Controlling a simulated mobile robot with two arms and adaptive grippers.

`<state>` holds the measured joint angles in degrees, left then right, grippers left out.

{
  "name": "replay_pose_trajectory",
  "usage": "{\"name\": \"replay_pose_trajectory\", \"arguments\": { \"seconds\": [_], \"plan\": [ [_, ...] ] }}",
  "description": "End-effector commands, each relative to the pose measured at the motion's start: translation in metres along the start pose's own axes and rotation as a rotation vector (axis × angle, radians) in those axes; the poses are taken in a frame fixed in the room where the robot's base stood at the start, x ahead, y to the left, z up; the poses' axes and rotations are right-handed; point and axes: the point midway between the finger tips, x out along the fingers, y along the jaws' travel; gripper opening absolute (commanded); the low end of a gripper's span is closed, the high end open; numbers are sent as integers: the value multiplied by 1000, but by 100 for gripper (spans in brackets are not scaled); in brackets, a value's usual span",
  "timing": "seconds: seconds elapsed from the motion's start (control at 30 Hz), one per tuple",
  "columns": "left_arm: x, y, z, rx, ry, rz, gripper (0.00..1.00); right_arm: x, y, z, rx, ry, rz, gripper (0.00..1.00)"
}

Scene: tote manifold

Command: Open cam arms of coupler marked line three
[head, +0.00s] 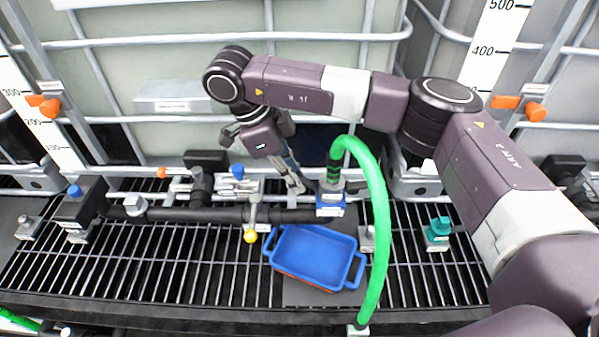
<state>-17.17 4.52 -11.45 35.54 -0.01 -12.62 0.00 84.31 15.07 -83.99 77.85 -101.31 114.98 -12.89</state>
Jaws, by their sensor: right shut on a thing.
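A green hose (379,215) arches up and ends in a dark coupler (334,176) seated on a blue-collared fitting (330,203) of the black manifold pipe. The label on the fitting is too small to read. My right gripper (297,187) reaches down from above, just left of the coupler. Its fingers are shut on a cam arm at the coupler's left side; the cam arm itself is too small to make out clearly. The state of the other cam arm cannot be told. My left gripper is out of view.
A blue tray (315,257) lies on the black grating in front of the coupler. A yellow-knobbed valve handle (250,236) stands left of it, a teal-capped fitting (438,232) to the right. Caged totes (150,60) close off the back. The grating at left front is clear.

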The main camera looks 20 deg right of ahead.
Motion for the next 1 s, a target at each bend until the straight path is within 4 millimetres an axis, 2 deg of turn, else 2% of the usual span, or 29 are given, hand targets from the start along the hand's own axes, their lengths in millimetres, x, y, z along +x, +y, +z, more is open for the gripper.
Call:
{"name": "replay_pose_trajectory", "arguments": {
  "seconds": [0.1, 0.4, 1.0],
  "plan": [
    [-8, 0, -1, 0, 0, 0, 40, -1, 0, 4, -1, 89, -3, 0],
    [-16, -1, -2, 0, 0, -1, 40, 6, 0, 8, -1, 232, -1, 0],
    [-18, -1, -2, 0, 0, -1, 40, 10, 0, 10, -1, 280, 1, 0]
  ]
}}
